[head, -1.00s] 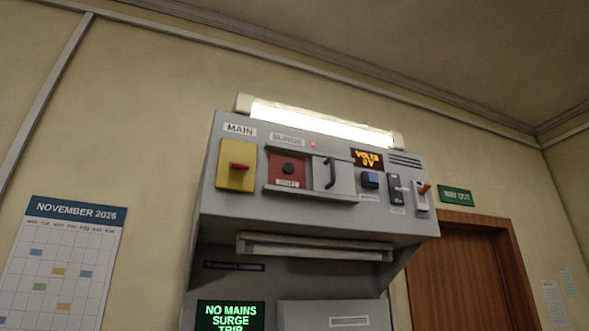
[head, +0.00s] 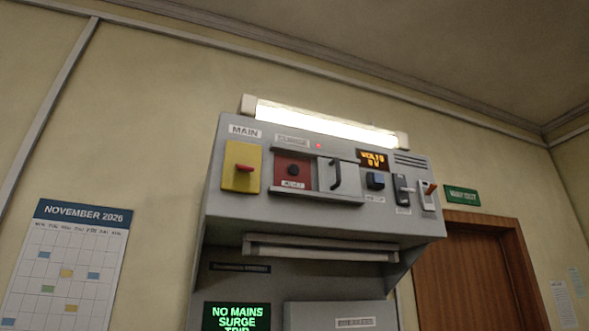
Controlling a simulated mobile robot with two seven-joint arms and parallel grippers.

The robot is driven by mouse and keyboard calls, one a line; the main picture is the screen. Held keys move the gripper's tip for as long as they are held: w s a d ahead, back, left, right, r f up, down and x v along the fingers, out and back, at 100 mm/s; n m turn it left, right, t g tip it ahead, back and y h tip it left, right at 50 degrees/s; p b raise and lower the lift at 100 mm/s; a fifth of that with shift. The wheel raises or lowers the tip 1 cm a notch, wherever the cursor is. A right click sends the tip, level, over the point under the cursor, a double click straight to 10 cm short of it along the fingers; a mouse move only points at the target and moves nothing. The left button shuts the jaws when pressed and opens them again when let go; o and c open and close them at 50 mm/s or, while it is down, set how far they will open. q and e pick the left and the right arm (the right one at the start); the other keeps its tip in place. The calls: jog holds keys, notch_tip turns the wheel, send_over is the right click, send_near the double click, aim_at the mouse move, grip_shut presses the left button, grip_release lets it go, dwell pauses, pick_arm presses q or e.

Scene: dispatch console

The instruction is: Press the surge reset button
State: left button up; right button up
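The surge section sits on the upper face of the grey console (head: 225,200). Its red panel (head: 292,182) carries a round dark button (head: 293,170) with a small unreadable label under it. A grey sliding cover (head: 338,177) with a black handle (head: 336,174) stands to the right of the red panel, leaving the button exposed. A small red light (head: 319,146) glows above. A green-lettered screen (head: 237,316) reads "NO MAINS SURGE TRIP", its last line cut by the frame edge. Neither gripper is in view.
Left of the surge section is a yellow panel (head: 241,154) with a red switch, marked MAIN. To the right are a volts display (head: 372,160) reading 0V, a blue button (head: 376,180) and switches. A handrail-like bar (head: 320,249) juts below.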

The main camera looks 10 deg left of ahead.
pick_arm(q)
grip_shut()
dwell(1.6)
